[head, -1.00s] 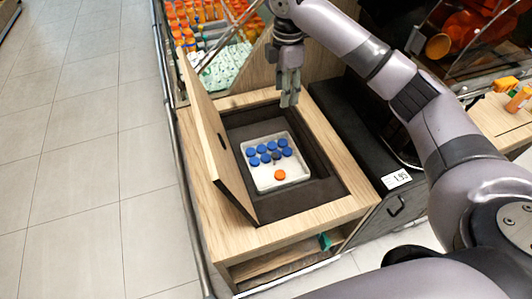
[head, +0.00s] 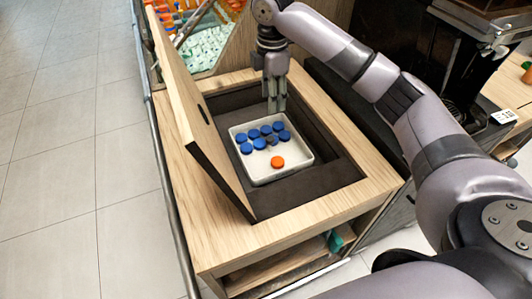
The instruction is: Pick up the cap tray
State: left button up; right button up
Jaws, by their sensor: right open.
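The cap tray (head: 258,177) is a white, shallow, roughly square tray in the dark recess of the wooden cabinet. It holds several blue caps (head: 247,148) and one orange cap (head: 277,162). My right gripper (head: 276,108) points down at the tray's far edge, near the far right corner. Its fingers hide part of that rim. I cannot tell whether they touch the tray. The gripper is open and holds nothing. My left gripper is not in view.
A hinged wooden lid (head: 190,110) stands open on the left of the recess. The wooden cabinet top (head: 350,195) frames the recess. Dark machinery (head: 455,85) stands at the right. Tiled floor (head: 75,150) is free at the left.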

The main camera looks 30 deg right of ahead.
jog(key=b, duration=0.2)
send_near(270, 138)
jog(key=f, duration=0.5)
jog(key=shift+s+f, duration=0.2)
notch_tip(270, 138, down, 5)
jog(key=shift+w+f+b, duration=0.1)
jog(key=shift+w+b, duration=0.05)
jog(key=shift+b, duration=0.55)
jog(key=shift+f, duration=0.45)
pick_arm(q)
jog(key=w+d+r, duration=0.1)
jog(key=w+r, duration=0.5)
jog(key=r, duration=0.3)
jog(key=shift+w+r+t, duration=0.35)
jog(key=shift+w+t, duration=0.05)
pick_arm(e)
jog(key=shift+c, duration=0.5)
grip_shut()
jog(key=shift+r, duration=0.1)
